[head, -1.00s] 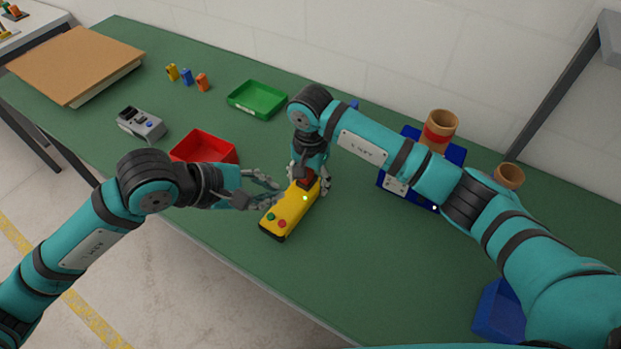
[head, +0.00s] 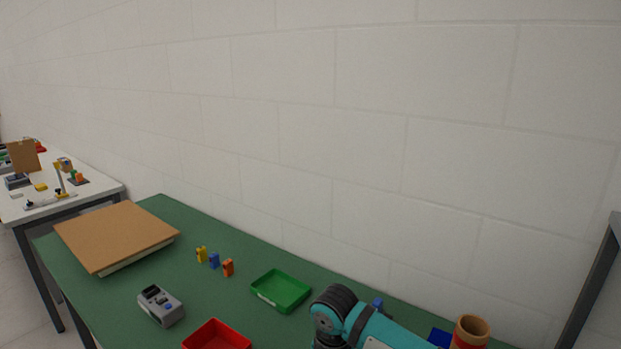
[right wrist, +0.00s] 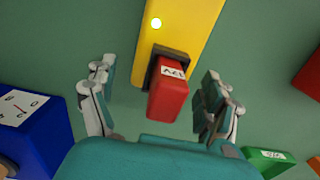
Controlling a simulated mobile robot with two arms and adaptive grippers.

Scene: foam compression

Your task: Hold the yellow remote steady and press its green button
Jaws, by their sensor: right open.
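The yellow remote (right wrist: 190,28) shows only in the right wrist view, lying on the green table, with one end running out of the top of the picture. A small lit spot (right wrist: 156,23) is on it. A red block (right wrist: 168,98) with a white label sits in a dark slot at its near end. My right gripper (right wrist: 160,80) is open, with its fingers on either side of the red block and apart from it. The green button is out of view. My left gripper is in neither current view.
A blue box (right wrist: 30,125) is at the wrist view's left. In the head view, a green tray (head: 280,290), red tray (head: 216,338), grey device (head: 160,305), small coloured pieces (head: 214,260) and a cork-coloured board (head: 115,236) are on the table. A tan cylinder (head: 470,328) is at the right.

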